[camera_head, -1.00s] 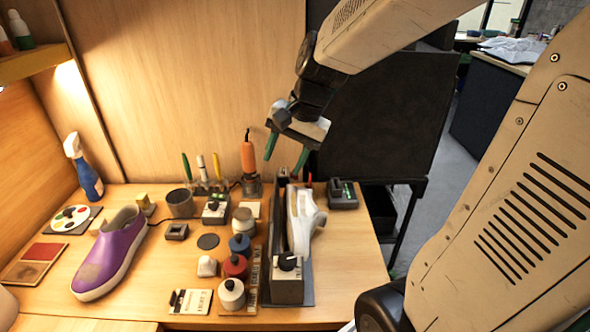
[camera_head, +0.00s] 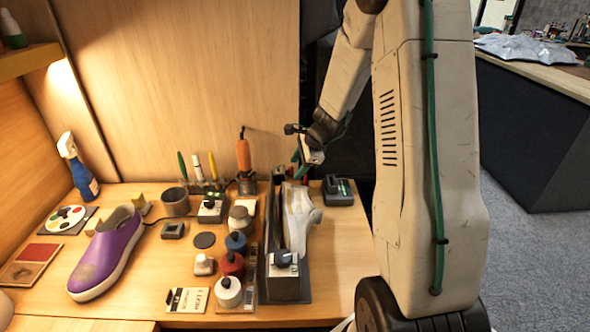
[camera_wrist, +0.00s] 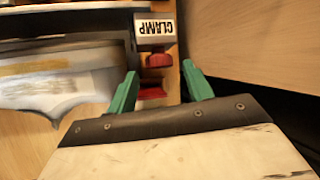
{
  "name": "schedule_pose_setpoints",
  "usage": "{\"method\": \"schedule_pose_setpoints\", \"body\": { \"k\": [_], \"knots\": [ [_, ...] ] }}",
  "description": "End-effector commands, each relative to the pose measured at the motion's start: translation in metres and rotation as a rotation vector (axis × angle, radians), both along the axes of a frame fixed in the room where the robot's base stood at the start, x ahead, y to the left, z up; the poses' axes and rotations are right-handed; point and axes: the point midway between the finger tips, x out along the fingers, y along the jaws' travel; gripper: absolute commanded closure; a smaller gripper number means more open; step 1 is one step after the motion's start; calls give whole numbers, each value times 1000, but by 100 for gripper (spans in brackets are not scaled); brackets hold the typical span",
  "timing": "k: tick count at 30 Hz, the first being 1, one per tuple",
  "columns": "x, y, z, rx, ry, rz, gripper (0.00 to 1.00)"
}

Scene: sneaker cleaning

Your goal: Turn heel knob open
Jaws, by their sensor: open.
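A long dark shoe clamp (camera_head: 270,230) stands on the bench with a white sneaker (camera_head: 299,212) along its right side. Its near block carries a dark dial (camera_head: 282,258). In the wrist view a block labelled CLAMP (camera_wrist: 155,32) has a red knob (camera_wrist: 158,60) below it and another red part (camera_wrist: 152,94) further down. I cannot tell for certain which one is the heel knob. My gripper (camera_head: 299,165) is at the clamp's far end. In the wrist view its open green fingers (camera_wrist: 160,85) stand either side of the lower red part, with no grip visible. The sneaker (camera_wrist: 60,75) is to their left.
An orange tool (camera_head: 244,155) stands upright left of my gripper. A dark device (camera_head: 338,190) lies close to its right. Several bottles, including a red one (camera_head: 232,263), line the clamp's left side. A purple shoe (camera_head: 105,255) sits further left.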

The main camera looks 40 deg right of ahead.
Motion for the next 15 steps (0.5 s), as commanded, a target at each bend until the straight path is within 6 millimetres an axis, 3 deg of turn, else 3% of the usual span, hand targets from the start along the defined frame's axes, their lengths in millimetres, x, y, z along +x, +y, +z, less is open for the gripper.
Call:
{"method": "schedule_pose_setpoints", "body": {
  "k": [6,15],
  "knots": [
    [9,5,-18,-1,0,2,49],
    [10,5,-21,-1,-1,1,49]
  ]
}}
